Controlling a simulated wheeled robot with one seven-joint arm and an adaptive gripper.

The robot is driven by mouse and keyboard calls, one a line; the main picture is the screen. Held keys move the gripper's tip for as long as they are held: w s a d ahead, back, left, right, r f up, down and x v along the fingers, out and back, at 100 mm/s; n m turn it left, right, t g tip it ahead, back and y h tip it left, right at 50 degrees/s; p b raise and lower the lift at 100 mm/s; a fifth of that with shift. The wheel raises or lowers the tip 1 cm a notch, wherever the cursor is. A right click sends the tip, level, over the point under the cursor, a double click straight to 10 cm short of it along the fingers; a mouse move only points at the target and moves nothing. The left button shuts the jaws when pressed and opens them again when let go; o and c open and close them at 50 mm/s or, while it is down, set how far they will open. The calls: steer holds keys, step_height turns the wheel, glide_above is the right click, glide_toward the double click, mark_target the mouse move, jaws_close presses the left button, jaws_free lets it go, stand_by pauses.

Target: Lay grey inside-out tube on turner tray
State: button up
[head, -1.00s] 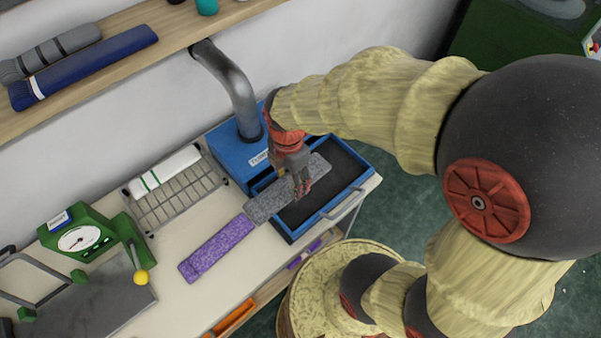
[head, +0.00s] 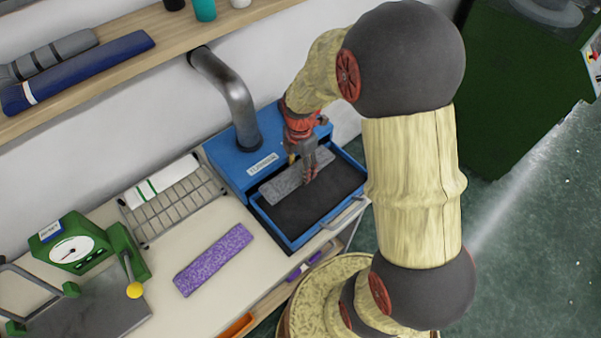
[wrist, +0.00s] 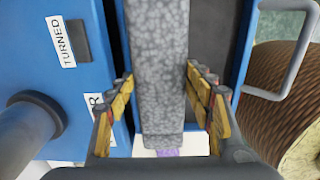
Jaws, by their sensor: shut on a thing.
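The grey tube (head: 280,188) is a long flat speckled strip. It is over the back part of the turner tray (head: 318,205), a blue-walled tray with a dark floor. My gripper (head: 308,176) is shut on the tube from above. In the wrist view the tube (wrist: 160,40) runs lengthwise between the fingers (wrist: 158,82). The tube lies roughly along the tray's long side, close to the blue machine. Whether its underside touches the tray floor I cannot tell.
A purple tube (head: 213,260) lies on the cream bench left of the tray. A wire rack (head: 182,205) with a white roll, a green dial device (head: 68,246) and a blue machine (head: 232,160) with a grey pipe stand nearby. The tray's front half is clear.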

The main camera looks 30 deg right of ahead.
mark_target(300, 168)
steer(key=shift+w+d+f+b, duration=0.15)
steer(key=shift+f+b, duration=0.1)
steer(key=shift+f, duration=0.7)
steer(key=shift+w+d+f+b, duration=0.1)
steer(key=shift+f+b, duration=0.1)
steer(key=shift+f, duration=0.75)
steer(key=shift+f, duration=0.5)
steer(key=shift+f+b, duration=0.1)
steer(key=shift+b, duration=0.2)
steer(key=o, duration=0.6)
